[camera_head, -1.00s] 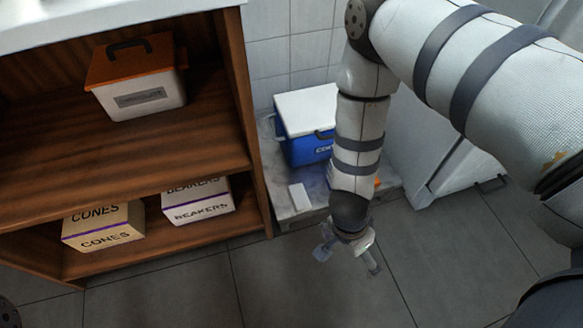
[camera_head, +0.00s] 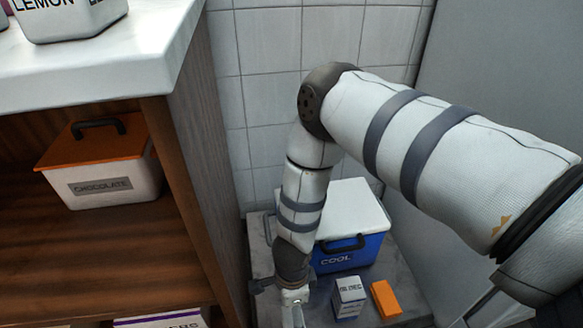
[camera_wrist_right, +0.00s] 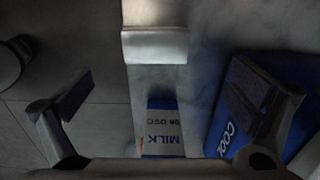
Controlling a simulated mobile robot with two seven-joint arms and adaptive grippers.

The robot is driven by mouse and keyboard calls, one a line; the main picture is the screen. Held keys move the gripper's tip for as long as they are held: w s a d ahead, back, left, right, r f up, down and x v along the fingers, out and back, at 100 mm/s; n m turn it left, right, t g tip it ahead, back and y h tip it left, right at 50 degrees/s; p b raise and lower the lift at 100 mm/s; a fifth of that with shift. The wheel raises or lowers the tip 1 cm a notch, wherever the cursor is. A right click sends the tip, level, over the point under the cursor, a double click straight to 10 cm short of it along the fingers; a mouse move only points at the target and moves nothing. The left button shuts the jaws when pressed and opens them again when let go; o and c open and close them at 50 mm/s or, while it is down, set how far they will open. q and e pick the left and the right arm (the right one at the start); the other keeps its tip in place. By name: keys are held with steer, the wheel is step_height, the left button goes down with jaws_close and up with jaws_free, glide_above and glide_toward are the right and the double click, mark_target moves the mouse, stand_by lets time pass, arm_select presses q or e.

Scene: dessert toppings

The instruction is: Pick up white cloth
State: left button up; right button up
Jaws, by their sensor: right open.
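The white cloth (camera_wrist_right: 155,46) shows in the right wrist view as a pale folded strip on the marble slab, at the top centre. In the head view it cannot be told apart from my right gripper, which covers that spot. My right gripper (camera_wrist_right: 163,95) is open, its two fingers spread wide to the left and right of the cloth's line. Nothing is held between the fingers. In the head view the gripper (camera_head: 288,297) is low over the slab's left part, at the bottom of the picture. My left gripper is not in view.
A blue cooler (camera_head: 350,250) with a white lid stands on the slab (camera_head: 263,262). A milk carton (camera_head: 348,297) and an orange box (camera_head: 385,299) stand before it. A wooden shelf (camera_head: 190,190) with a chocolate tub (camera_head: 103,185) is close on the left.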

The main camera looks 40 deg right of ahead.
mark_target(292, 323)
step_height(292, 323, down, 4)
steer(key=shift+s+r+b, duration=0.1)
steer(key=shift+b, duration=0.35)
steer(key=f, duration=0.2)
steer(key=f+b, duration=0.1)
steer(key=f, duration=0.1)
steer(key=f+b, duration=0.1)
steer(key=shift+s+a+f, duration=0.15)
steer(key=shift+s+f, duration=0.1)
steer(key=shift+f, duration=0.15)
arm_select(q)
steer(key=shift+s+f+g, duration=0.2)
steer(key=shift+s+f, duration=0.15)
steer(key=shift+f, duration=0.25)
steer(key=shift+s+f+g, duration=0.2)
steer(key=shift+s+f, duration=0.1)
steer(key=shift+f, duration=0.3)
arm_select(e)
steer(key=shift+r, duration=0.15)
steer(key=c, duration=1.1)
